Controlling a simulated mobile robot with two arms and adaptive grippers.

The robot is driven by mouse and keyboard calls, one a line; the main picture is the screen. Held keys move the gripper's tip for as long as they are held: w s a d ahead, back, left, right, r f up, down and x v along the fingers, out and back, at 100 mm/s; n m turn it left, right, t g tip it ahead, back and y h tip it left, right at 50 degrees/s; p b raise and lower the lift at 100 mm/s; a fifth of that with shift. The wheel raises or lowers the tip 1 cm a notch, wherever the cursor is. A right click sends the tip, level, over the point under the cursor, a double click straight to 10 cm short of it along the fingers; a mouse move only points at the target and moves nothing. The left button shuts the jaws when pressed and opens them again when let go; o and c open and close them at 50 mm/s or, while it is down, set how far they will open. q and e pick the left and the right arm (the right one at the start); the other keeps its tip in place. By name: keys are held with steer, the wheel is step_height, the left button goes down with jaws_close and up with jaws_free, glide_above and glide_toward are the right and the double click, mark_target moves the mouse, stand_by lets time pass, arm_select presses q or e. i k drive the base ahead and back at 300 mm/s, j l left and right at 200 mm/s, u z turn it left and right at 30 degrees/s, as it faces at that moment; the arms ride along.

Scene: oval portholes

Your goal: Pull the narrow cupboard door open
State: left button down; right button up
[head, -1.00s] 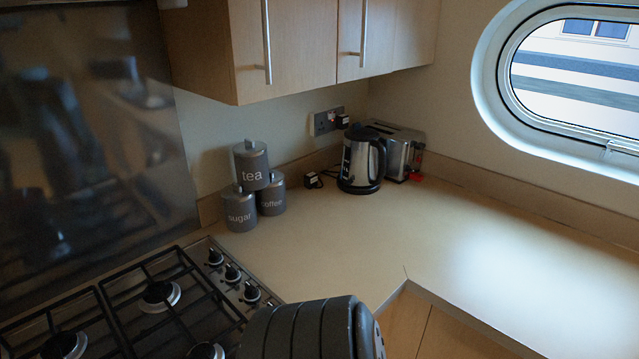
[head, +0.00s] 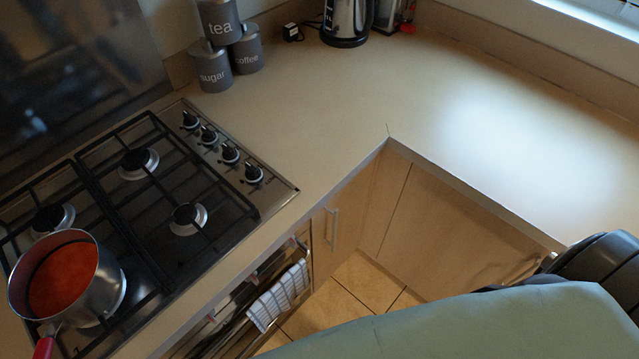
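The narrow cupboard door (head: 348,205) is pale wood and sits under the worktop, between the oven and the inner corner. It looks shut. Its short upright metal handle (head: 331,228) shows near the oven side of the door. Nothing of mine touches the handle. Neither gripper's fingers show. A dark rounded part of my arm is at the right edge, and a pale green part of me covers the bottom, hiding some of the floor.
A hob (head: 160,190) holds a pan (head: 95,290) of red contents, its red handle toward the front. A checked towel (head: 278,295) hangs on the oven front. A wider cupboard door (head: 450,235) stands right of the corner. Tiled floor (head: 365,280) shows between.

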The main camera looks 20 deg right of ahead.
mark_target(334, 230)
steer(key=z, duration=0.95)
